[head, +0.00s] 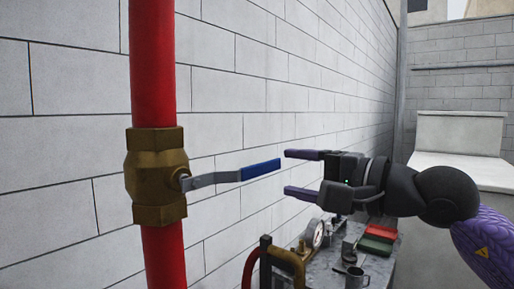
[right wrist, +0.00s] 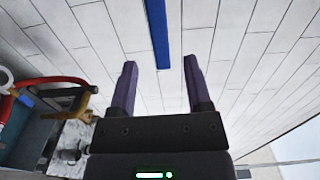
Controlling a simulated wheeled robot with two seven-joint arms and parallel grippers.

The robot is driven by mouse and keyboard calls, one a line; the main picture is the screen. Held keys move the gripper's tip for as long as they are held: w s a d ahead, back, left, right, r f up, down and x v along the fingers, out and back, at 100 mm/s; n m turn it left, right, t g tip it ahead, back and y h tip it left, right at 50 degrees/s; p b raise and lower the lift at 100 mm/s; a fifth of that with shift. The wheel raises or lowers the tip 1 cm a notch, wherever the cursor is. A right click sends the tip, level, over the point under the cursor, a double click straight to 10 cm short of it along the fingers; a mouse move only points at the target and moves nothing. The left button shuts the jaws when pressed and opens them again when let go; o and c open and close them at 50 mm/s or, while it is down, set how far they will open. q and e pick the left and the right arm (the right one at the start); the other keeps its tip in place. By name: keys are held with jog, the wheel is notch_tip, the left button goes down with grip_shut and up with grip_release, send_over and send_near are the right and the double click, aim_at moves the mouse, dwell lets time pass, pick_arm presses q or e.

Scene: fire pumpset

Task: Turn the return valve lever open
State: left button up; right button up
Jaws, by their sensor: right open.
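The return valve (head: 156,176) is a brass body on a vertical red pipe (head: 153,65) in the head view. Its lever (head: 260,170) has a grey metal arm and a blue grip, and points right, roughly level, across the pipe. My right gripper (head: 288,173) comes in from the right, open, with its purple fingertips just short of the grip's free end and apart from it. In the right wrist view the blue grip (right wrist: 158,35) shows beyond the two fingertips, in line with the gap between them. My left gripper is not in view.
A white block wall (head: 230,90) runs behind the pipe. Below my right gripper stands a table (head: 325,270) with a gauge (head: 314,233), a mug (head: 355,278) and red and green boxes (head: 378,238). A brass and red pipe fitting (head: 285,258) stands at its left.

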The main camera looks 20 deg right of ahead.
aim_at(266, 169)
jog(key=p+x, duration=0.3)
jog(key=x, duration=0.4)
jog(key=shift+r, duration=0.15)
jog(key=shift+w+a, duration=0.25)
jog(key=shift+a, duration=0.05)
grip_shut()
dwell(0.8)
